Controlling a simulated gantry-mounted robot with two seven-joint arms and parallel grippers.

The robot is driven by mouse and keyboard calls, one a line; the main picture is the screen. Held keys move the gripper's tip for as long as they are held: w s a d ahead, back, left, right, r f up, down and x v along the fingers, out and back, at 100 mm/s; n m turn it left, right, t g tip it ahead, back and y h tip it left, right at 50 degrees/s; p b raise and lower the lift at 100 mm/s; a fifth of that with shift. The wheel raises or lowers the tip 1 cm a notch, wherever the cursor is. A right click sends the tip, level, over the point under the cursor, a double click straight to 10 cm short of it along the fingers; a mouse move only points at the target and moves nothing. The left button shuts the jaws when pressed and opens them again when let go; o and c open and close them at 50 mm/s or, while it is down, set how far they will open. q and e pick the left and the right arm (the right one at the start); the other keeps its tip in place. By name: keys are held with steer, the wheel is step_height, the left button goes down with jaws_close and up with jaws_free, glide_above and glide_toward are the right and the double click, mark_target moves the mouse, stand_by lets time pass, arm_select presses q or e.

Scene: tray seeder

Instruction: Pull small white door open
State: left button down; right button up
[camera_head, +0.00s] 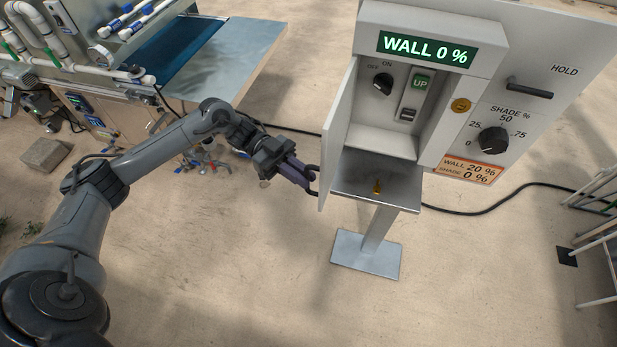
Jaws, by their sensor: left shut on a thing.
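The small white door (340,130) stands swung open on the left side of the white control box (432,28). It is seen nearly edge-on. My left gripper (308,182) is at the door's lower outer side, shut on the dark door handle (313,172). The exact hold of the fingertips is small and hard to make out. Inside the open box are a black off/on knob (382,84) and an UP switch (410,100). My right gripper is not in view.
A small brass padlock-like piece (376,187) rests on the metal shelf (400,192) below the opening. A post on a metal base plate (366,255) supports the box. A machine with a metal table (245,50) stands at upper left. A black cable (480,212) crosses the floor.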

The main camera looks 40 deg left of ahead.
arm_select(q)
steer(key=shift+a+f, duration=0.1)
steer(key=shift+a, duration=0.4)
steer(key=c, duration=1.6)
jaws_free()
steer(key=o, duration=0.4)
steer(key=shift+w, duration=0.3)
steer(key=shift+o, duration=0.2)
steer(key=shift+s, duration=0.1)
